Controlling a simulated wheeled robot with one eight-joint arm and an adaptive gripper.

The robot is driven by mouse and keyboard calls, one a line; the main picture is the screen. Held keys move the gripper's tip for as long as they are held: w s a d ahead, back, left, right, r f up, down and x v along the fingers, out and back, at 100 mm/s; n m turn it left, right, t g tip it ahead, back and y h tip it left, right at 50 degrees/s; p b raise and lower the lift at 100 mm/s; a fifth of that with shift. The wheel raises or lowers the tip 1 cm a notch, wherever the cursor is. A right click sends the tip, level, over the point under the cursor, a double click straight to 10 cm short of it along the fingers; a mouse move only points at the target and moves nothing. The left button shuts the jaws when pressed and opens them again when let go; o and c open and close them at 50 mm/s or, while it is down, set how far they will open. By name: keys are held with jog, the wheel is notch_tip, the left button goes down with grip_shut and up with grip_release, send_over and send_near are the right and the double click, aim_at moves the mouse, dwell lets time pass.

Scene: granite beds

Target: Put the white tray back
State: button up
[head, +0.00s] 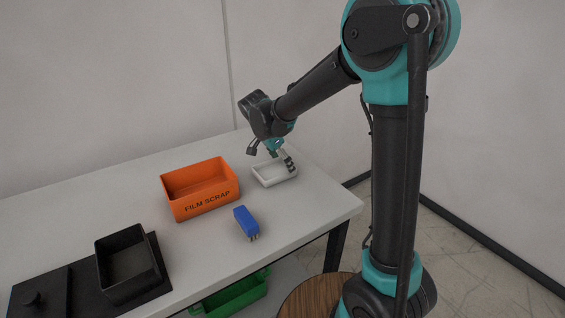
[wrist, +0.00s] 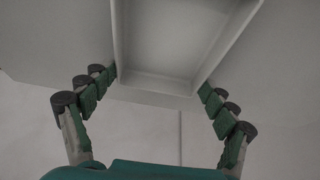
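The white tray (head: 274,182) is a small, shallow, empty open box on the table, right of the orange bin. My gripper (head: 271,158) is just above and behind it, pointing down, with its fingers spread. In the wrist view, the tray (wrist: 165,82) fills the upper middle. My gripper (wrist: 158,82) has one green-padded fingertip near each side of the tray's near end. The fingers are wide apart with nothing clasped between them. I cannot tell whether a fingertip touches the tray's wall.
The orange "FILM SCRAP" bin (head: 205,207) stands left of the tray on the pale table (head: 216,262). A blue brush-like block (head: 246,222) lies in front. A black open box (head: 128,281) sits on a dark plate (head: 66,298) at left. A green bin (head: 236,300) is below the table edge.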

aim_at(271, 175)
jog(key=shift+o, duration=1.4)
jog(key=v, duration=1.2)
jog(key=shift+r, duration=0.1)
